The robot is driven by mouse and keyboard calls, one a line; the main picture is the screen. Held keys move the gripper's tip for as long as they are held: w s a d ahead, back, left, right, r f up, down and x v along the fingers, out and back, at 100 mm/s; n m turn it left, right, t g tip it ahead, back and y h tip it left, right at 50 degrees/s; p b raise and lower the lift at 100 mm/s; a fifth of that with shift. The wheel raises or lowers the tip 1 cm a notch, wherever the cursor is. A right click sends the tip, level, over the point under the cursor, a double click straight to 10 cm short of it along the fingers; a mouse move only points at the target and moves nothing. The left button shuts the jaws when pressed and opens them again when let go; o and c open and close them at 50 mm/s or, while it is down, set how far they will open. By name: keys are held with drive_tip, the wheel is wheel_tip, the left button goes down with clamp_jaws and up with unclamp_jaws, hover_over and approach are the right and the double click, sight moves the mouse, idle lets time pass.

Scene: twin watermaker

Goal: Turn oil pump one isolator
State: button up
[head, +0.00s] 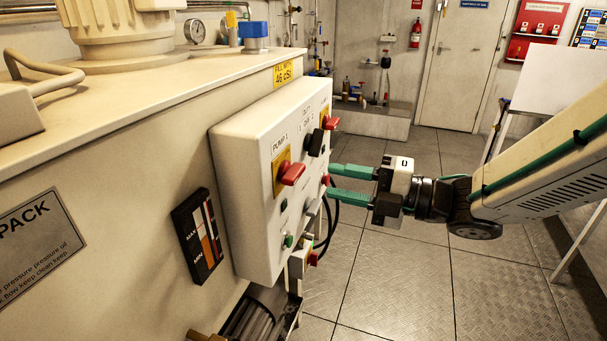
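The isolator under the "PUMP 1" label has a red handle (291,174) on a yellow plate (279,168), on the front of a white control box (245,190). The handle sticks out roughly level. My gripper (330,181) comes from the right with its two green fingers apart, one above the other. The fingertips are to the right of the pump one handle, near the far part of the box front. Nothing is seen held between them. Whether the tips touch the box cannot be told.
A second red handle (330,122) on a yellow plate, a black knob (315,142) and small buttons share the box front. A level gauge (198,237) is on the tank side (120,160). Cables hang below the box. The tiled floor (400,270) at right is clear.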

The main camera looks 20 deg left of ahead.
sight(300, 175)
drive_tip(key=a, duration=0.7)
drive_tip(key=shift+w+a, duration=0.15)
drive_tip(key=shift+w, duration=0.15)
clamp_jaws()
